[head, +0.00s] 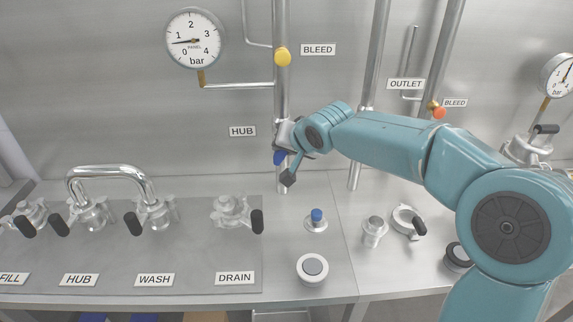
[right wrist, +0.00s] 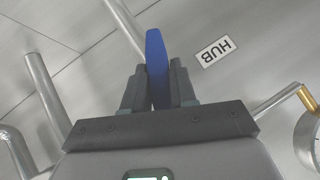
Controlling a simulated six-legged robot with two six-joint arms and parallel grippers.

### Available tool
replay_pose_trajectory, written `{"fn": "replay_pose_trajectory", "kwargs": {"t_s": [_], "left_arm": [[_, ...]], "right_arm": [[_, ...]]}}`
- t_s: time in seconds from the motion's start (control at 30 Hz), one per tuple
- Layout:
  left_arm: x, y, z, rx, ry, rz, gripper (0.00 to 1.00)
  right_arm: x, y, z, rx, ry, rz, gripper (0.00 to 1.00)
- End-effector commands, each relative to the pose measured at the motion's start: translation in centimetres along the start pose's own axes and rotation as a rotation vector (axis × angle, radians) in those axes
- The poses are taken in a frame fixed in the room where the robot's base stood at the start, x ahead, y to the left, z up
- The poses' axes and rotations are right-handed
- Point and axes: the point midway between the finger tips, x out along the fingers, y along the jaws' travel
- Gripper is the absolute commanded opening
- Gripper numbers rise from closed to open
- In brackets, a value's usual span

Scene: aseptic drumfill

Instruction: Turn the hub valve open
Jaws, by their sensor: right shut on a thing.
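The hub valve's blue handle (head: 279,158) shows beside the upright pipe, just below the HUB label (head: 242,131). My right arm reaches in from the right, and its gripper (head: 287,168) is at the handle. In the right wrist view, the gripper (right wrist: 158,85) is shut on the blue handle (right wrist: 156,52), which stands between the two dark fingers with its rounded end showing beyond them. The gripper and wrist cover much of the valve body in the head view, so the handle's exact angle is hard to tell. My left gripper is not in view.
A yellow bleed knob (head: 282,56) is on the same pipe above, with a pressure gauge (head: 194,40) left of it. The outlet pipe (head: 367,90) stands close behind my right arm. Clamps and fittings, including a blue-topped one (head: 316,218), stand on the counter below.

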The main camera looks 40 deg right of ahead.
Motion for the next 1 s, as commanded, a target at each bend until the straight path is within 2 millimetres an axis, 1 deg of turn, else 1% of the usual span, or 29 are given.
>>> {"fn": "replay_pose_trajectory", "kwargs": {"t_s": [0.03,0.33,0.63,1.0], "left_arm": [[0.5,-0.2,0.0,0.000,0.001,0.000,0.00],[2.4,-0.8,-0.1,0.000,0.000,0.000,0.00],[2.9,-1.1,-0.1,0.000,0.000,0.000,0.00],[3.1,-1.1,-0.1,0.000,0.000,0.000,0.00]], "right_arm": [[0.3,0.0,0.5,-0.017,-0.007,0.015,0.00],[0.3,-0.3,0.5,-0.149,-0.006,0.151,0.00],[0.2,-0.4,0.4,-0.266,-0.008,0.273,0.00],[0.1,-0.4,0.3,-0.315,-0.009,0.325,0.00]]}}
